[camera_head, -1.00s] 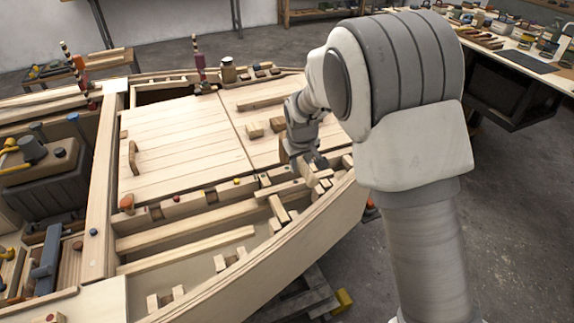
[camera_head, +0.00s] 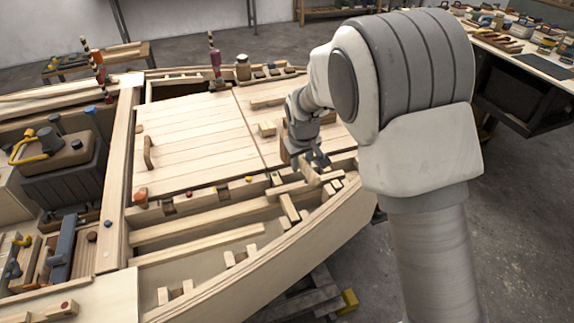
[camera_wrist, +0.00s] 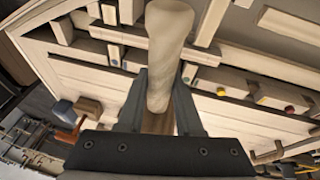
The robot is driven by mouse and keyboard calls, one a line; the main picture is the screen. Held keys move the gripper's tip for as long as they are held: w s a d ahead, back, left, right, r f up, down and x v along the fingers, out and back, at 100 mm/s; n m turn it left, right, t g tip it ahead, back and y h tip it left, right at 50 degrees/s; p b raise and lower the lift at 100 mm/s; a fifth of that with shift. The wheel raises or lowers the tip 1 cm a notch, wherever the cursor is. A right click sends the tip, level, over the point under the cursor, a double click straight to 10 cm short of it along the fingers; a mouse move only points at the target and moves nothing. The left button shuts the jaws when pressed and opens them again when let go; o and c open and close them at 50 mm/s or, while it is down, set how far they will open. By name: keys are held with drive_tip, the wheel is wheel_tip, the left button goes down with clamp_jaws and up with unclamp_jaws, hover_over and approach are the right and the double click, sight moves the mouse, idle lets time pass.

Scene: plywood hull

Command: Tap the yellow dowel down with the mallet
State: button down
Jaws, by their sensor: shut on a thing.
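My gripper (camera_head: 312,163) is at the far right end of the slotted beam, low over the hull. I cannot make out the mallet's head clearly. A small yellow dowel (camera_head: 249,179) stands up from the beam, left of my gripper and apart from it. In the wrist view, a small yellow end (camera_wrist: 260,99) shows right of the handle; I cannot tell if it is the same dowel.
A red peg (camera_head: 189,195) and an orange knob (camera_head: 140,195) stand on the same beam, left of the yellow dowel. Loose wood blocks lie around my gripper. Flat deck panels (camera_head: 195,145) lie behind the beam. A dark box (camera_head: 65,175) stands at left.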

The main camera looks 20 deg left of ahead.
drive_tip(key=s+a+r+n+p, duration=0.25)
drive_tip(key=s+a+r, duration=0.3)
drive_tip(key=a, duration=0.35)
drive_tip(key=shift+g, duration=0.3)
drive_tip(key=shift+s+d+f+b, duration=0.15)
drive_tip(key=shift+f+b, duration=0.55)
drive_tip(key=shift+f, duration=0.75)
drive_tip(key=shift+s+f+b, duration=0.25)
drive_tip(key=shift+f+b, duration=0.4)
drive_tip(key=shift+f, duration=0.75)
wheel_tip(320, 180, down, 4)
drive_tip(key=b, duration=0.2)
drive_tip(key=shift+b, duration=0.4)
wheel_tip(320, 180, up, 4)
drive_tip(key=p, duration=0.2)
drive_tip(key=shift+r+p, duration=0.15)
drive_tip(key=shift+p, duration=0.2)
drive_tip(key=shift+f+b, duration=0.35)
drive_tip(key=shift+f, duration=0.1)
